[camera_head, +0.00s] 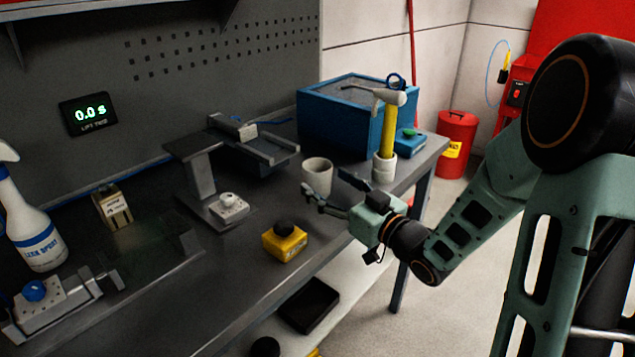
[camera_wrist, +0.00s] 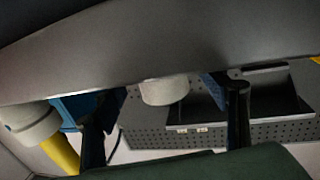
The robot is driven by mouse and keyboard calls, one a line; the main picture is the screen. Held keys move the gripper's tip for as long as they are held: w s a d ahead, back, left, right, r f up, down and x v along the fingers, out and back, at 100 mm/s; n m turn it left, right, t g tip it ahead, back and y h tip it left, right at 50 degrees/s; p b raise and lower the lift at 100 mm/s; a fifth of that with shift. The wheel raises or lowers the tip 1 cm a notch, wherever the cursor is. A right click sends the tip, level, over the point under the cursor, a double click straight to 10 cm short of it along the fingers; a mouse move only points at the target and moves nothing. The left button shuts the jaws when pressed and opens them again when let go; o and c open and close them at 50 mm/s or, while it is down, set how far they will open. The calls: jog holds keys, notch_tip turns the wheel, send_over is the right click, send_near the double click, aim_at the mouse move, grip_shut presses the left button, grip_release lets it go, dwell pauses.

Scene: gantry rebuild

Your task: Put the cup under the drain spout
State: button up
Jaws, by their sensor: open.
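The white cup (camera_head: 318,174) stands upright on the dark workbench near its front edge. My gripper (camera_head: 327,184) is open at the cup, with its fingers pointing left and low over the bench. In the wrist view the cup (camera_wrist: 165,90) shows between the two spread fingers (camera_wrist: 164,108), with gaps on both sides and no clear contact. A grey stand with a channel-like tray (camera_head: 272,150) is behind and left of the cup. I cannot tell whether this tray bears the drain spout; no spout is clearly visible.
A yellow-handled hammer (camera_head: 388,132) stands in a white holder (camera_head: 384,168) right of the cup, before a blue box (camera_head: 335,135). A yellow block with a black knob (camera_head: 285,242) lies to the front left. A spray bottle (camera_head: 35,230) stands at far left.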

aim_at(326, 182)
jog(key=x, duration=0.4)
jog(key=c, duration=1.3)
jog(key=shift+o, duration=0.2)
